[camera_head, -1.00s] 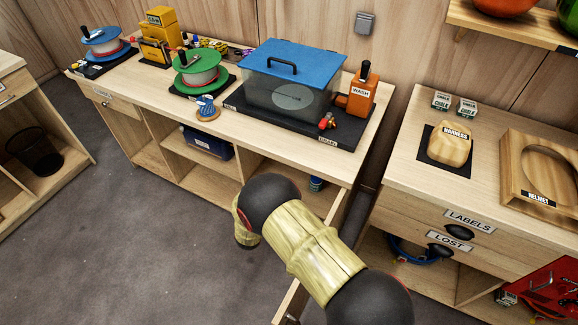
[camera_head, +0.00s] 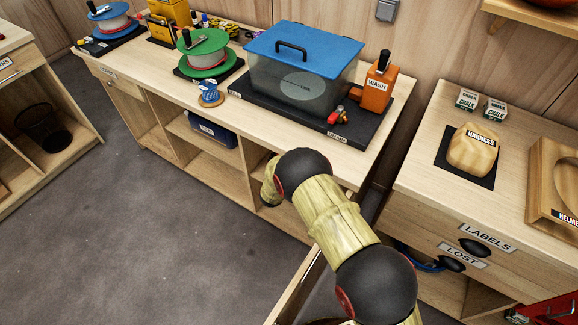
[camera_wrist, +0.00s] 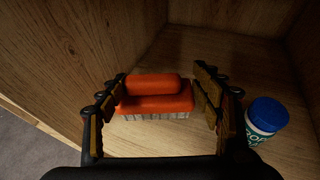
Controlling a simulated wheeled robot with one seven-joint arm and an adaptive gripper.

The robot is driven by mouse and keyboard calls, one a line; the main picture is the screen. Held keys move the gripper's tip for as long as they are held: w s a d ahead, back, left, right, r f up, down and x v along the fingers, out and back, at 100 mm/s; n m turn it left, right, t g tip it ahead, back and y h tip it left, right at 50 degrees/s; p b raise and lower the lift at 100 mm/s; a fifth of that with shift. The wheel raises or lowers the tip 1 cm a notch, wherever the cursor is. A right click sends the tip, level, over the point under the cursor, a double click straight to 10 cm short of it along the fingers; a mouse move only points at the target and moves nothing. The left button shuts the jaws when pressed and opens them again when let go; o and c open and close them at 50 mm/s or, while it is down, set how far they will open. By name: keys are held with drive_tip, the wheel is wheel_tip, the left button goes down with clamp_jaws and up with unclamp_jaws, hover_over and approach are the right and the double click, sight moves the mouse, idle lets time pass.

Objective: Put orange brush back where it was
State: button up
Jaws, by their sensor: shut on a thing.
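The orange brush (camera_wrist: 155,95), with an orange handle and pale bristles, is in the wrist view between the two fingers of my gripper (camera_wrist: 162,80). My gripper is shut on it. The brush is inside a wooden compartment, low over its floor (camera_wrist: 215,48); I cannot tell whether the bristles touch it. In the head view my arm reaches to the open lower shelves of the long workbench (camera_head: 155,70), and the gripper and brush are hidden there.
A white bottle with a blue cap (camera_wrist: 266,116) stands just right of my fingers. A wooden wall (camera_wrist: 85,45) is close on the left. On the bench top are a blue-lidded wash tank (camera_head: 300,80) and an orange wash bottle (camera_head: 380,82). A blue box (camera_head: 213,130) sits on a lower shelf.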

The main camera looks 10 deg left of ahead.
drive_tip(key=w+f, duration=0.1)
drive_tip(key=w+f+b, duration=0.1)
drive_tip(key=f, duration=0.1)
drive_tip(key=w+f+b, duration=0.1)
drive_tip(key=w+f, duration=0.1)
drive_tip(key=shift+d+f, duration=0.25)
wheel_tip(320, 180, down, 3)
drive_tip(key=shift+w+f+b, duration=0.15)
drive_tip(key=shift+f+b, duration=0.05)
drive_tip(key=shift+b, duration=0.55)
drive_tip(key=shift+r, duration=0.1)
drive_tip(key=o, duration=1.2)
drive_tip(key=shift+o, duration=0.5)
drive_tip(key=p+v, duration=0.4)
drive_tip(key=v, duration=0.8)
